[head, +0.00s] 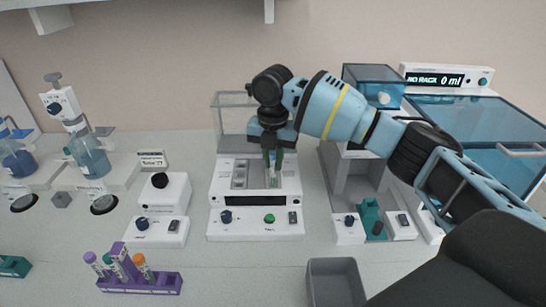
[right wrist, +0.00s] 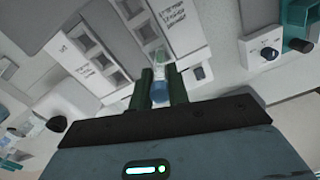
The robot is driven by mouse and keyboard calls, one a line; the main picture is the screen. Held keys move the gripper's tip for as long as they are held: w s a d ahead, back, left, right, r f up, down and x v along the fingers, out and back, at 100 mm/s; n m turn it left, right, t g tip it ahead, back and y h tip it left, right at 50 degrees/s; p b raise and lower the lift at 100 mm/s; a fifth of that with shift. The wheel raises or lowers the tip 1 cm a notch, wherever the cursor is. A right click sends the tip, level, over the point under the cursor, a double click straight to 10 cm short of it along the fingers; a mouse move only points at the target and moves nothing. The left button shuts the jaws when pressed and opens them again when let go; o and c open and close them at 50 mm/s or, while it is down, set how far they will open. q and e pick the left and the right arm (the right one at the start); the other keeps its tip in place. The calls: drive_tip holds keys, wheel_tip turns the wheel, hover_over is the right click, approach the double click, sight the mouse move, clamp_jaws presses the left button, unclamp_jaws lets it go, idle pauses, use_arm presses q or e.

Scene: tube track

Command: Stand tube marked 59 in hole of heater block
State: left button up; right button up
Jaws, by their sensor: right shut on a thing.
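The heater block (head: 240,174) is the white device at the middle of the bench, with rows of square holes in its top. In the right wrist view its hole strips (right wrist: 97,48) lie beyond my fingers. My right gripper (head: 272,158) is above the block's right part, pointing down. It is shut on a clear tube with a blue cap (right wrist: 159,92); the tube's lower part (right wrist: 161,60) reaches toward the right-hand strip. I cannot tell whether its tip is inside a hole. The tube's number is not readable. My left gripper is not in view.
A purple rack (head: 160,286) with several capped tubes stands front left. A grey open bin (head: 335,284) is at the front middle. Left of the block is a white device with a black knob (head: 160,180). A clear lidded box stands behind; a teal holder (head: 371,217) is right.

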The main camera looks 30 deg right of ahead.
drive_tip(key=shift+f, duration=0.3)
drive_tip(key=o, duration=0.8)
drive_tip(key=shift+o, duration=0.2)
drive_tip(key=shift+r, duration=0.1)
wheel_tip(320, 180, up, 8)
drive_tip(key=shift+f, duration=0.15)
idle(0.7)
